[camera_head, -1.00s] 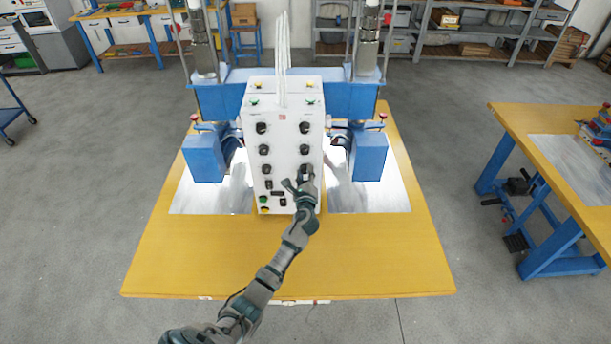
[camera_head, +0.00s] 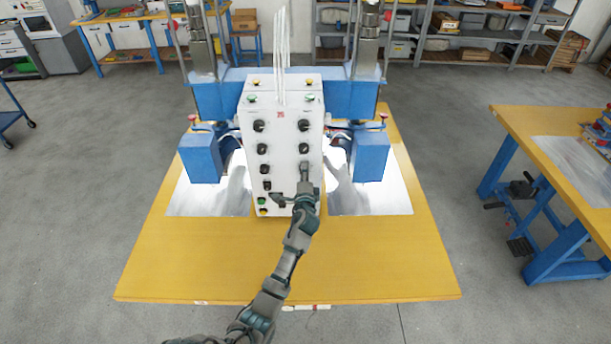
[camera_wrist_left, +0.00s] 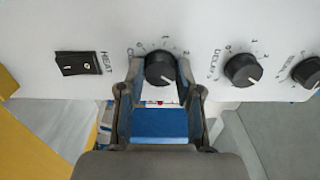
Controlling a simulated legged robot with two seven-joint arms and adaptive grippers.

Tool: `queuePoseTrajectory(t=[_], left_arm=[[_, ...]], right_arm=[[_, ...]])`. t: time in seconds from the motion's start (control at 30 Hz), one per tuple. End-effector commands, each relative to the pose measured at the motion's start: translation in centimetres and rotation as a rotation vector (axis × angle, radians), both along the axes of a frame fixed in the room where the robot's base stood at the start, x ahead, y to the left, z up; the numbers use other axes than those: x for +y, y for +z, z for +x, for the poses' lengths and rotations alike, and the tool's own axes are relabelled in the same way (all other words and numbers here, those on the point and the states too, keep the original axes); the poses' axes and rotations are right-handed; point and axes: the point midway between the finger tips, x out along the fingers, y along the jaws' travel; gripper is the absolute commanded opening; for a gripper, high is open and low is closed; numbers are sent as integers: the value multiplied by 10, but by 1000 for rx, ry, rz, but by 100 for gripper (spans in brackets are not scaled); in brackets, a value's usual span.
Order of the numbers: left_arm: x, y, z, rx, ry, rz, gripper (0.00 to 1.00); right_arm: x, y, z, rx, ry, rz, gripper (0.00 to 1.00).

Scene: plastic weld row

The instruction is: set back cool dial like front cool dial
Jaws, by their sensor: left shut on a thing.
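The white control box (camera_head: 282,165) stands on the yellow table with two columns of black dials. My left gripper (camera_head: 305,172) is at the lowest dial of the right column and hides it in the head view. In the left wrist view, my left gripper (camera_wrist_left: 160,75) has a finger on each side of a black dial (camera_wrist_left: 160,68) and is shut on it. Its label starts with C; the rest is hidden. The matching lowest dial of the left column (camera_head: 266,170) shows in the head view, its setting too small to read. My right gripper is out of view.
In the left wrist view, a HEAT rocker switch (camera_wrist_left: 83,63) and a DELAY dial (camera_wrist_left: 243,70) flank the held dial. Blue machine blocks (camera_head: 200,157) stand on both sides of the box. The yellow table's front part (camera_head: 230,265) is clear.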

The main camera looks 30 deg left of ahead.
Motion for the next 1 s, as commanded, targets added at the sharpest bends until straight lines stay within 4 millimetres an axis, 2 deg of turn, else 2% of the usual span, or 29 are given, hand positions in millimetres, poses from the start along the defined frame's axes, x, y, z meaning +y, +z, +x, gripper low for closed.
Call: queuePoseTrajectory(t=[0.3, 0.83, 0.87, 0.93, 1.0], left_arm=[[1, -4, -1, -53, 4, -100, 0], [1, -6, -1, -60, 5, -119, 0], [1, -6, -1, -60, 5, -119, 39], [1, -6, -1, -61, 5, -119, 57], [1, -5, -1, -62, 4, -118, 59]], right_arm=[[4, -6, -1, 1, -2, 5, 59], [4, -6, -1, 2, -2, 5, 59], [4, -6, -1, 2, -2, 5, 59], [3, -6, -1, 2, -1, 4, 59], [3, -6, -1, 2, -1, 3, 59]])
